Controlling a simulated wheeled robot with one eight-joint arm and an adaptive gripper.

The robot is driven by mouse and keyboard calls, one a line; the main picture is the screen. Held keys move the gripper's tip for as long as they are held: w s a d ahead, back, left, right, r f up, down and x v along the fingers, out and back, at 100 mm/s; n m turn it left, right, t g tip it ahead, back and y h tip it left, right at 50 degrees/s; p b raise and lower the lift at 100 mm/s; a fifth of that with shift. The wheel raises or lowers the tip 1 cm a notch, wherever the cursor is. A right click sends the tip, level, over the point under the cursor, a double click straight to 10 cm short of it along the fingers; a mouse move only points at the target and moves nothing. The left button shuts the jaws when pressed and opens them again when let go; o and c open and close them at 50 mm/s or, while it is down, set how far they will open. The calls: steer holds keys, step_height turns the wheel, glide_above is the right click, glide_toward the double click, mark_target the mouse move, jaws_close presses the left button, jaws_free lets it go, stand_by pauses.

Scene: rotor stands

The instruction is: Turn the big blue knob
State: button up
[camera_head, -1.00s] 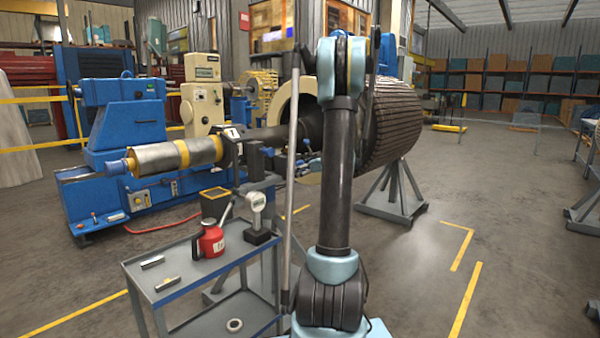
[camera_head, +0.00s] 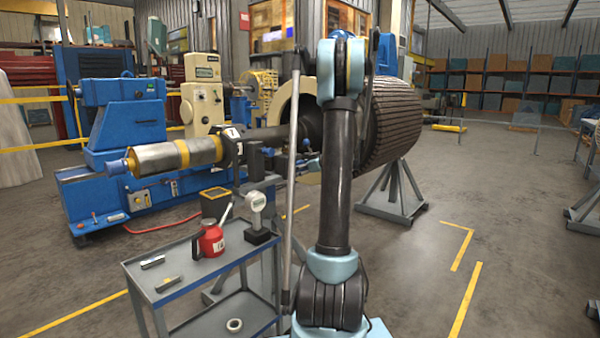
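I cannot make out for certain which part is the big blue knob.
A grey cart (camera_head: 188,275) stands front left with a red can (camera_head: 211,240), a gauge on a stand (camera_head: 258,215) and small metal pieces. The ribbed rotor body (camera_head: 398,120) rests on a grey stand (camera_head: 392,200) behind my arm. Floor at right is largely clear.

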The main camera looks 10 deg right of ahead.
steer(key=m+g+y, duration=0.1)
steer(key=m, duration=0.1)
steer(key=shift+m+y, duration=0.3)
steer(key=shift+d+m+g+y, duration=0.1)
steer(key=shift+m+g+y, duration=0.5)
steer(key=shift+m, duration=0.6)
steer(key=m+y, duration=0.1)
steer(key=m, duration=0.1)
steer(key=shift+m+y, duration=0.3)
steer(key=shift+y, duration=0.1)
steer(key=m+y, duration=0.1)
steer(key=m, duration=0.1)
steer(key=shift+m+g+y, duration=0.3)
steer(key=shift+m, duration=0.1)
steer(key=m+y, duration=0.2)
steer(key=m, duration=0.3)
steer(key=shift+f, duration=0.15)
steer(key=m+t, duration=0.1)
steer(key=m, duration=0.2)
steer(key=m+t+y, duration=0.1)
steer(key=m, duration=0.2)
steer(key=shift+m+t+y, duration=0.3)
